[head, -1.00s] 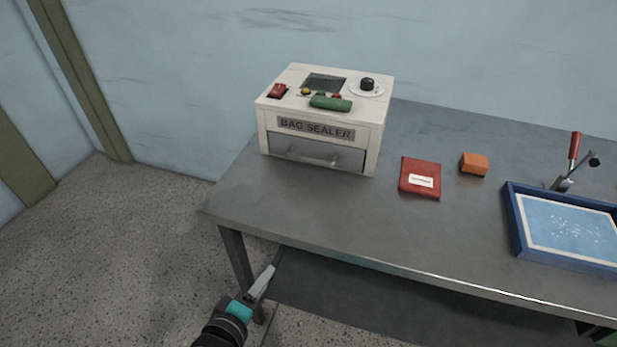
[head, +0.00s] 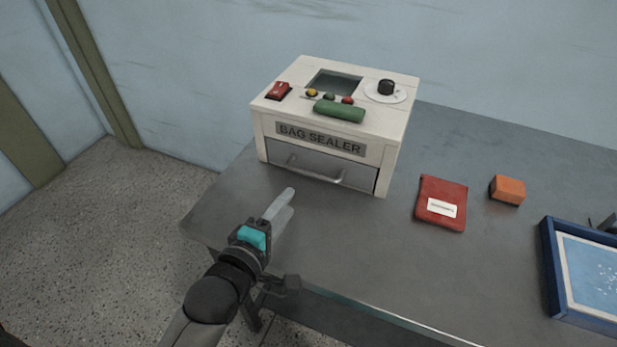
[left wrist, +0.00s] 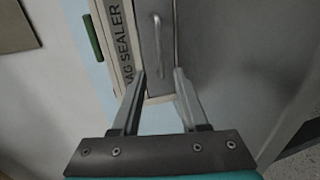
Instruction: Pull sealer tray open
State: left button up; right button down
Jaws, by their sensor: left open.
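The white bag sealer (head: 390,150) stands at the back left of the grey table. Its grey front tray (head: 290,158) sits flush in the housing under the label, with a metal bar handle (head: 327,177) across it. My left gripper (head: 283,205) is over the table's front left part, in front of the sealer and apart from the handle. In the left wrist view the two fingers (left wrist: 160,80) are spread and empty, and the handle (left wrist: 157,45) shows beyond them. My right gripper is not in view.
A red pouch (head: 441,203) and an orange block (head: 507,190) lie to the right of the sealer. A blue-framed tray (head: 550,270) is at the right edge. The tabletop (head: 340,235) in front of the sealer is clear.

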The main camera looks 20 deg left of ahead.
pick_arm(q)
jog(key=b, duration=0.1)
send_near(310, 175)
jog(key=x, duration=0.3)
jog(key=shift+w+f, duration=0.1)
jog(key=b+x, duration=0.1)
jog(key=x, duration=0.3)
jog(key=shift+w+b, duration=0.15)
jog(key=shift+b, duration=0.15)
jog(key=shift+w+f, duration=0.15)
jog(key=shift+w, duration=0.55)
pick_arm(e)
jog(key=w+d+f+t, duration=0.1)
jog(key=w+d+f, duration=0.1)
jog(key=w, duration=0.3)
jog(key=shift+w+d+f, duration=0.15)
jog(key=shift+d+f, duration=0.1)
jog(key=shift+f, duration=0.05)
pick_arm(q)
grip_shut()
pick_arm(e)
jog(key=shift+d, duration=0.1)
